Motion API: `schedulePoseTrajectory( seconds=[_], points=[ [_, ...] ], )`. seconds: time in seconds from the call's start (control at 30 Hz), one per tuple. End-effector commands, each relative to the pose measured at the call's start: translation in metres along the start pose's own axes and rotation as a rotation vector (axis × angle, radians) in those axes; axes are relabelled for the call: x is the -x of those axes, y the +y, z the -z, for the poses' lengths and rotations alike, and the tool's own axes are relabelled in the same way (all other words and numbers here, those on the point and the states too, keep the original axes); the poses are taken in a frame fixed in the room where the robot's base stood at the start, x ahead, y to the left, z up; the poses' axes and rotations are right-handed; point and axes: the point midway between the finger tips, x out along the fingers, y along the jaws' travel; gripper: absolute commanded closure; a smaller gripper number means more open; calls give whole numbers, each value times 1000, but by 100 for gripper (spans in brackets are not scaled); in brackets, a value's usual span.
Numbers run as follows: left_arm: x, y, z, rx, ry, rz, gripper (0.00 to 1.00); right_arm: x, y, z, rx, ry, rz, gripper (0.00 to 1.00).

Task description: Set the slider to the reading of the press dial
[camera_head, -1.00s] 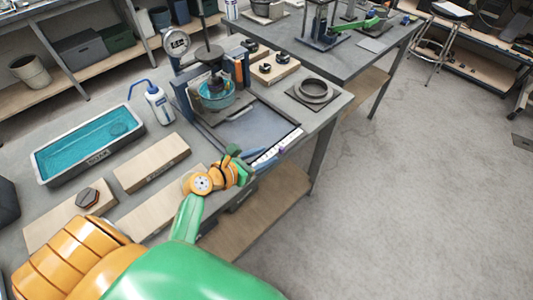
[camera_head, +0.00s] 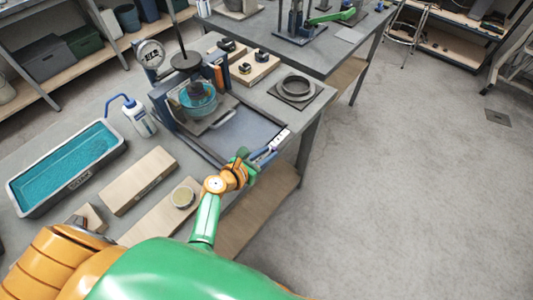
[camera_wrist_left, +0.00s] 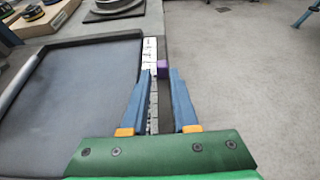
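The press (camera_head: 188,85) stands on the near table with its round white dial (camera_head: 150,54) at upper left; the reading is too small to tell. A white scale strip (camera_head: 281,138) runs along the tray's right edge. My left gripper also shows at the strip's near end in the head view (camera_head: 262,157). My right gripper is not in view.
A grey tray (camera_head: 240,135) lies left of the strip. A blue-filled basin (camera_head: 65,168), a squeeze bottle (camera_head: 140,118), wooden blocks (camera_head: 138,180) and a ring on a plate (camera_head: 295,88) stand on the table. Open floor (camera_head: 400,200) lies to the right.

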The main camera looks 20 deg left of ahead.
Motion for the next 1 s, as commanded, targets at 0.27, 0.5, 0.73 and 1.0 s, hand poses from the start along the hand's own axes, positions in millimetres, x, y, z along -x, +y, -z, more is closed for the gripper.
schedulePoseTrajectory(
  seconds=[0.27, 0.5, 0.73, 1.0],
  points=[
    [0, 0, -1, 0, -1, 0, 100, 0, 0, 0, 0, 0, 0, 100],
    [0, 0, -1, 1, -3, -1, 100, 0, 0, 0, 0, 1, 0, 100],
    [0, 0, -2, 1, -4, -1, 100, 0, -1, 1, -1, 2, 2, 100],
    [0, 1, -2, 1, -5, -2, 100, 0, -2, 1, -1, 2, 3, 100]
  ],
)
